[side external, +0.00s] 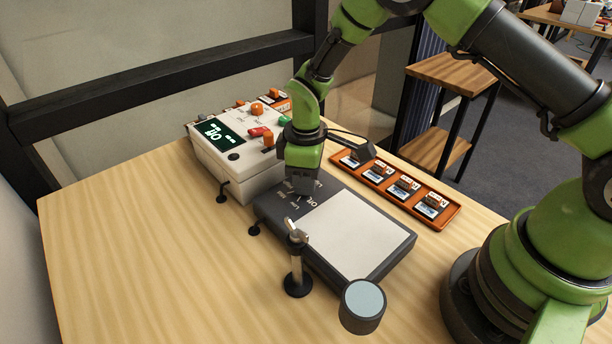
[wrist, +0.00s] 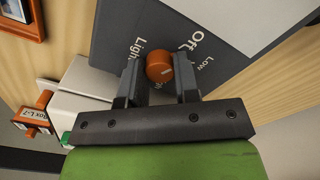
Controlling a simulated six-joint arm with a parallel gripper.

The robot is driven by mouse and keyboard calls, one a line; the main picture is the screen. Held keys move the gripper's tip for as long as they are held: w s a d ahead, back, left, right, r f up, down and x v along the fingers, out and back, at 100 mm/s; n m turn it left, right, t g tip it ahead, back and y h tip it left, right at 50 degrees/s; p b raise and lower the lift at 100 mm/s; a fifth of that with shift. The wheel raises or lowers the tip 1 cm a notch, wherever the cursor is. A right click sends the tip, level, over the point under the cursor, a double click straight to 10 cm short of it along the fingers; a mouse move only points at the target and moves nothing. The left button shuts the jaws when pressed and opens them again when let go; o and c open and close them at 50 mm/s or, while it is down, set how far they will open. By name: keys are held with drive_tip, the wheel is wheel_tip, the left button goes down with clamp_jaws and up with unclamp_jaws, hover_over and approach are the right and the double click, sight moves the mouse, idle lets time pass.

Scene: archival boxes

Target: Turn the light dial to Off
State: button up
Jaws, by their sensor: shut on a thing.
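The light dial (wrist: 160,67) is a round orange knob on the dark grey panel of a light pad (wrist: 118,32). In the wrist view it sits between my two fingertips, and my gripper (wrist: 159,78) is shut on it. The words Light, Off and Low are printed around the dial. A small pale mark shows on the knob, but I cannot tell exactly which word it points to. In the side external view my gripper (side external: 303,186) reaches down onto the panel end of the pad (side external: 345,235) and hides the dial.
A white control box (side external: 236,165) with a lit display (side external: 218,136) and orange, red and green controls stands left of the pad. An orange tray (side external: 452,212) of labelled slides lies to the right. A post (side external: 296,262) and a grey round piece (side external: 362,302) stand at the front. The front-left table is clear.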

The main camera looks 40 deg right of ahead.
drive_tip(key=shift+n, duration=0.6)
drive_tip(key=o, duration=0.9)
drive_tip(key=shift+o, duration=0.2)
wheel_tip(320, 180, up, 10)
